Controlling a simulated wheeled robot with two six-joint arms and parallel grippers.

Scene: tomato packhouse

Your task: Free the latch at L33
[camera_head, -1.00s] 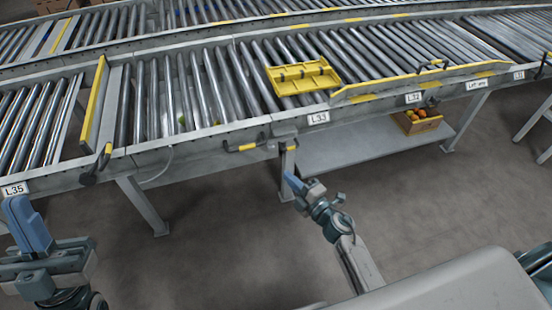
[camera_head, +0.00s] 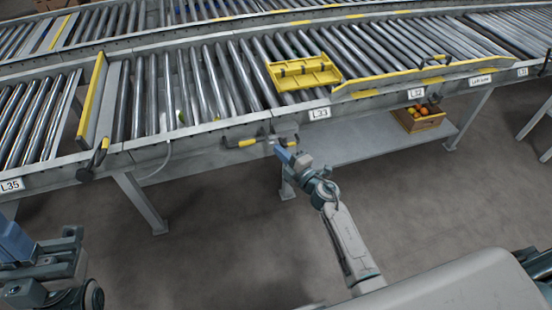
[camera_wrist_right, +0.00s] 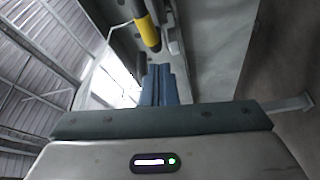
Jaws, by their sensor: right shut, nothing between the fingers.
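The L33 label (camera_head: 319,113) is on the front rail of the roller conveyor. Below and left of it, a yellow and black latch handle (camera_head: 247,142) lies along the rail. A bit of yellow also shows just right of it, beside my right gripper. My right gripper (camera_head: 280,151) is shut and empty, its blue fingers pointing up at the rail's underside. In the right wrist view, the shut fingers (camera_wrist_right: 158,85) point toward a yellow and black handle (camera_wrist_right: 147,32), with a gap visible between them. My left gripper (camera_head: 14,243) is at the lower left, partly cut off.
A yellow tray (camera_head: 303,73) lies on the rollers behind L33. A raised yellow guard (camera_head: 92,100) stands at the left. A crate of fruit (camera_head: 418,121) sits on the lower shelf (camera_head: 372,140). A conveyor leg (camera_head: 140,202) stands left of my right arm.

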